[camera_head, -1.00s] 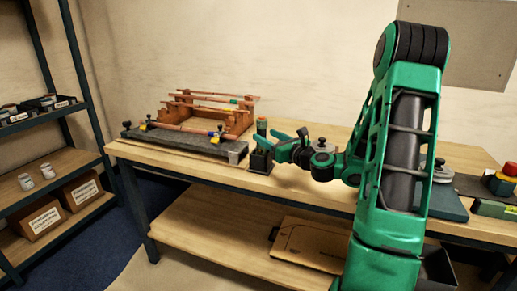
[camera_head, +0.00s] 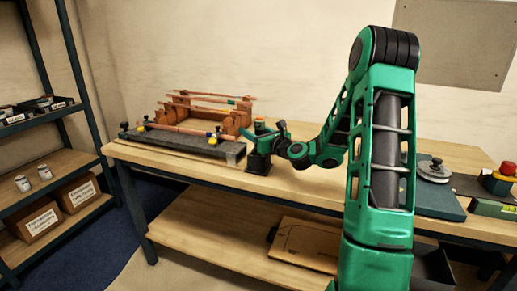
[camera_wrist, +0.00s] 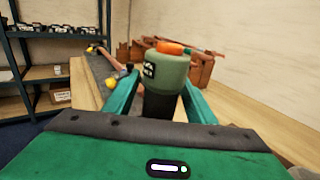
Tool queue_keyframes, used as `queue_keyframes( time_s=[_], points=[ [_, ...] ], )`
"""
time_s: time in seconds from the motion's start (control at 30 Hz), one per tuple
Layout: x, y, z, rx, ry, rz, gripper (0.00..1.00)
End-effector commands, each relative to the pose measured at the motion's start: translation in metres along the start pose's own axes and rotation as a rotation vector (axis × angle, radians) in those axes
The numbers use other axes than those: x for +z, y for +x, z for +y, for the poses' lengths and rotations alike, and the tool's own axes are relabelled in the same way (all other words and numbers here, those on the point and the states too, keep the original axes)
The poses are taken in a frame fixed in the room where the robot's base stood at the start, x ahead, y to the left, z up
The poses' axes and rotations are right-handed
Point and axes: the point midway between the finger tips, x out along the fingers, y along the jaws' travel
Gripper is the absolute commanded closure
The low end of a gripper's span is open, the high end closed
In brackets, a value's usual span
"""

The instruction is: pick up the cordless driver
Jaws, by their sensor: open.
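The cordless driver (camera_head: 260,128) stands upright at the black holder (camera_head: 258,164) near the table's front edge. In the wrist view the driver (camera_wrist: 166,72) has a green body with an orange top, over a dark part below. My gripper (camera_head: 264,135) is open at the driver, reaching in from the right. In the wrist view its two green fingers (camera_wrist: 160,98) stand on either side of the driver, with a visible gap at the right; contact on the left cannot be told. The driver's lower end is hidden.
A copper pipe manifold on a wooden frame (camera_head: 181,104) stands on a dark slab (camera_head: 170,139) just left of the driver. A teal board (camera_head: 440,203) with grey discs lies at the right, beside a red button (camera_head: 507,169). Shelving (camera_head: 50,166) stands at the far left.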

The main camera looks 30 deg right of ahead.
Motion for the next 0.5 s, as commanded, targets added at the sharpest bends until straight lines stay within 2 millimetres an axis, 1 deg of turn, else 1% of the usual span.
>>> queue_keyframes(
  time_s=[0.03,0.23,0.5],
  points=[
    [-0.0001,-0.0001,0.0000,0.000,0.000,0.000,0.50],
    [-0.0002,0.0000,0.0006,0.001,0.000,0.000,0.97],
    [0.0013,0.0003,0.0015,0.002,-0.001,-0.001,0.98]
  ],
)
